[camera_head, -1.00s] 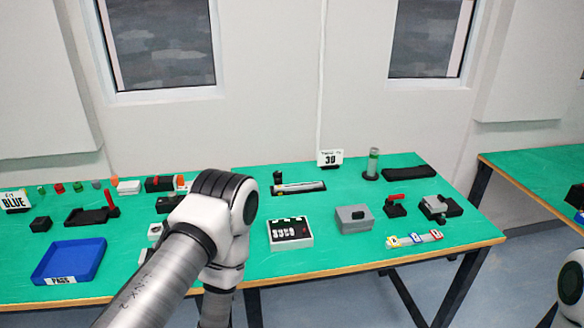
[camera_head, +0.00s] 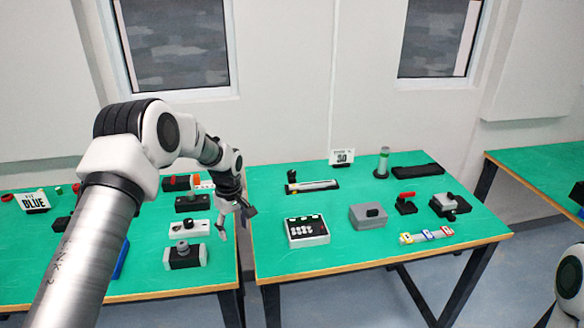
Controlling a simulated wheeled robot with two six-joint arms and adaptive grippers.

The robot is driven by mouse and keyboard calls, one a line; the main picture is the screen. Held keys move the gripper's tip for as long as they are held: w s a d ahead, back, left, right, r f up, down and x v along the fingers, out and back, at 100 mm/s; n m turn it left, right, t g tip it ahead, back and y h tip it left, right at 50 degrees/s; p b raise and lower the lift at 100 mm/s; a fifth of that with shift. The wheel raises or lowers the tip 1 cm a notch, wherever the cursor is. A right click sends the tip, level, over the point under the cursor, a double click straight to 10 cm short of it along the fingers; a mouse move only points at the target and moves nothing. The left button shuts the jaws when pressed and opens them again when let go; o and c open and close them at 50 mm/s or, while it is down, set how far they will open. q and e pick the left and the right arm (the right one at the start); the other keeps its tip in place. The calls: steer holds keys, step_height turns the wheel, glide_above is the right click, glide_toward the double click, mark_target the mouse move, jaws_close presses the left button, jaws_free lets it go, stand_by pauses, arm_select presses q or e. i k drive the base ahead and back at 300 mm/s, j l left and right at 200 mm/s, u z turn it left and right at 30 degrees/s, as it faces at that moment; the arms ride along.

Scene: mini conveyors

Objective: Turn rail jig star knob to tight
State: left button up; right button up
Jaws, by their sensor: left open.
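A silver rail on a dark base (camera_head: 318,186) lies near the back left of the middle table, and looks like the rail jig. A black knob (camera_head: 292,175) stands at its left end; its star shape and setting are too small to tell. My left gripper (camera_head: 237,225) is open and empty, pointing down near the gap between the two green tables. It is left of and nearer than the rail, touching nothing that I can see. My right gripper is not in view; only a white part of my right arm shows at the lower right edge.
A sign reading 30 (camera_head: 342,157) stands behind the rail. A white button panel (camera_head: 307,231), a grey box (camera_head: 369,216) and a red-handled clamp (camera_head: 405,203) stand nearer or to the right. A black block with a grey knob (camera_head: 185,255) is on the left table.

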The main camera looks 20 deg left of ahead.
mark_target(291, 173)
steer(key=i, duration=1.5)
